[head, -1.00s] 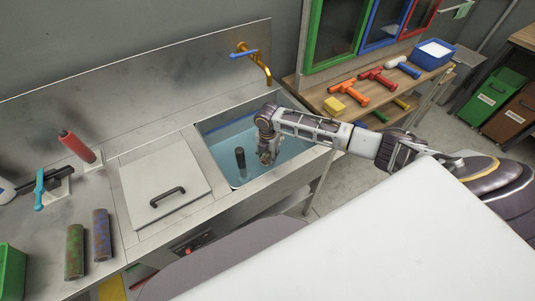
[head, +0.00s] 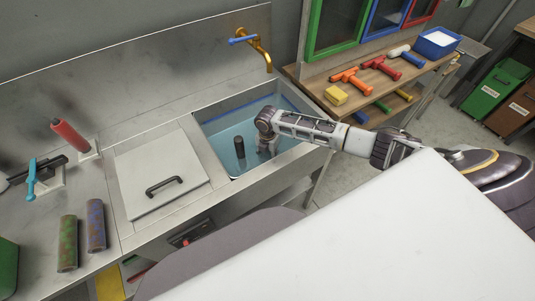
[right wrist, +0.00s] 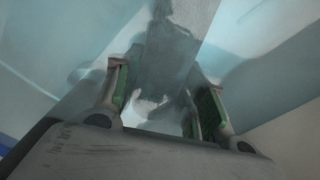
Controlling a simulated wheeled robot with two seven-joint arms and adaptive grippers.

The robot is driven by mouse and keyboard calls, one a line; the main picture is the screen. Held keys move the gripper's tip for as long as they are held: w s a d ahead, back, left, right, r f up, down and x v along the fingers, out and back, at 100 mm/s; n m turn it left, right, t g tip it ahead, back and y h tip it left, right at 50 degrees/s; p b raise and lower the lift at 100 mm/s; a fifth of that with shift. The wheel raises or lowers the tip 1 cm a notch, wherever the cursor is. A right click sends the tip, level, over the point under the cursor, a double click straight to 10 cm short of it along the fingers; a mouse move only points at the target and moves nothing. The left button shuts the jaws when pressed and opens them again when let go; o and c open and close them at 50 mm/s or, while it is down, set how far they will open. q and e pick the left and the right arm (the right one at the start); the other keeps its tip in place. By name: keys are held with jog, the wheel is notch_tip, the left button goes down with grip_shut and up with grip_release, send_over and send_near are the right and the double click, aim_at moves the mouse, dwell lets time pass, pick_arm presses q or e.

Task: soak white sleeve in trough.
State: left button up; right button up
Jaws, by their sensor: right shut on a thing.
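The trough (head: 222,168) is a steel-rimmed basin of pale blue water in the counter. My right gripper (head: 265,149) reaches down into it, its lower part apparently in the water. In the right wrist view my right gripper (right wrist: 165,110) has its green-padded fingers on either side of a pale, greyish thing (right wrist: 165,65). I take this for the white sleeve; it is blurred and partly hidden. In the head view the sleeve cannot be made out. A dark upright post (head: 239,147) stands in the water just left of the gripper. My left gripper is out of view.
A brass tap with a blue lever (head: 258,48) hangs behind the trough. A flat lid (head: 160,172) with a black handle lies to its left. A shelf of T-shaped tools (head: 352,79) stands right.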

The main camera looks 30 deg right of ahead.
jog(key=shift+f, duration=0.8)
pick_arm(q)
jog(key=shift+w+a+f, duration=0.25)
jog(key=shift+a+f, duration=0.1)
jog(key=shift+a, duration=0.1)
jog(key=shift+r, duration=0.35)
pick_arm(e)
jog(key=shift+a, duration=0.35)
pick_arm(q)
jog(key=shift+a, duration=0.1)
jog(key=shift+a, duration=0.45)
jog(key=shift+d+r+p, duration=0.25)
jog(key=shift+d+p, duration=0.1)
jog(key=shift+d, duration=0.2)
pick_arm(e)
jog(key=shift+d, duration=0.4)
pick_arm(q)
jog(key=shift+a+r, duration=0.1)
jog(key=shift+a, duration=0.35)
pick_arm(e)
jog(key=shift+a, duration=0.1)
